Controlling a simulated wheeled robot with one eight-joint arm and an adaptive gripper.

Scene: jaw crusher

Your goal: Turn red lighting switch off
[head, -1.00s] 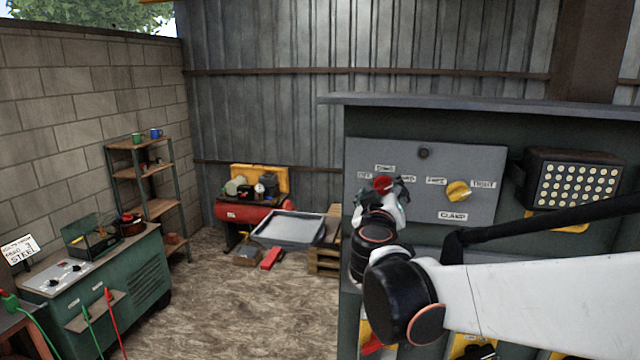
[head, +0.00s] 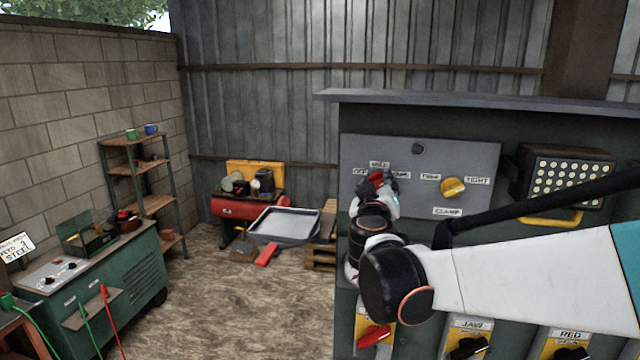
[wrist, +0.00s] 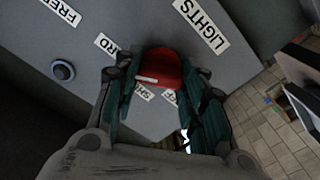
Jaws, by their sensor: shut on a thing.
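The red lighting switch is a red rotary knob (wrist: 160,70) on the grey control panel (head: 420,165). In the head view the knob (head: 376,177) is partly hidden by my gripper (head: 380,185). In the wrist view my gripper (wrist: 160,88) has its two fingers shut on the knob, one on each side. Labels around the knob include LIGHTS (wrist: 202,25), and others are partly covered by the fingers. A pale line on the knob shows its pointer mark.
A lamp (head: 567,180) with a yellow bracket hangs further right. Below are yellow plates with a red-handled switch (head: 374,335) and black switches (head: 468,348). Open floor lies left.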

